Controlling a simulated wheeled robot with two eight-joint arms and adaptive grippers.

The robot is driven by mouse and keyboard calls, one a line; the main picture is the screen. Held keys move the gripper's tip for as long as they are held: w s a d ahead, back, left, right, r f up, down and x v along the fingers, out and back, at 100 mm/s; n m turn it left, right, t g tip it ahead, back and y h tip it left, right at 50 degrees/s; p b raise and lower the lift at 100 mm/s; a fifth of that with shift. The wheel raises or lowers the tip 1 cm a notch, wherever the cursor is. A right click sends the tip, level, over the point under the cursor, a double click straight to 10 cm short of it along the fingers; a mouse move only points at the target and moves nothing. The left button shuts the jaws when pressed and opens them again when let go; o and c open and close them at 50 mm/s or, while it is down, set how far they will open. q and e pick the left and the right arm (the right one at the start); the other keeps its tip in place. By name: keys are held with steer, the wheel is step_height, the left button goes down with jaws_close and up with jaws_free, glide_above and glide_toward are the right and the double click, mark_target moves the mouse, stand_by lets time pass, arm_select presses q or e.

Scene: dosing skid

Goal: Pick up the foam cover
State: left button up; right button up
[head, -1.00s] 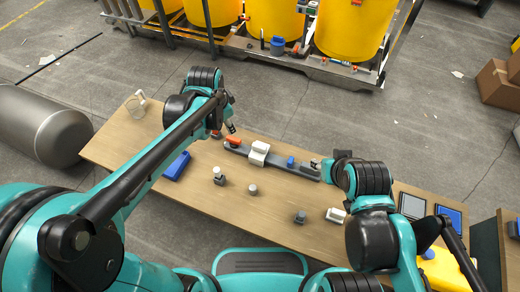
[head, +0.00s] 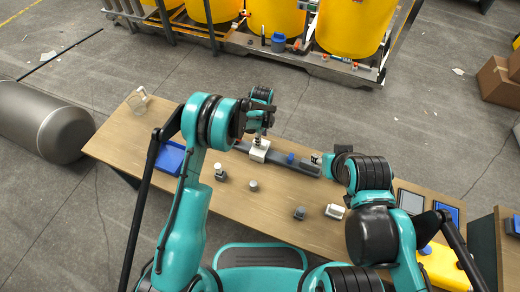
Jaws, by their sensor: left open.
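My left gripper (head: 258,133) is open and points down just above the white block. I cannot tell whether its fingertips touch the block.
A blue piece (head: 291,158) is on the bar right of the white block. A blue tray (head: 170,158), several small grey and white parts and a white-grey piece (head: 335,211) lie on the table (head: 230,200). Yellow tanks (head: 350,25) stand behind on a skid.

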mark_target(256, 154)
arm_select(q)
steer(key=f, duration=0.1)
steer(key=f+b, duration=0.1)
steer(key=f, duration=0.1)
steer(key=f+b, duration=0.1)
steer(key=f, duration=0.1)
steer(key=shift+w+a, duration=0.1)
steer(key=shift+a, duration=0.2)
jaws_close()
steer(key=shift+r, duration=0.15)
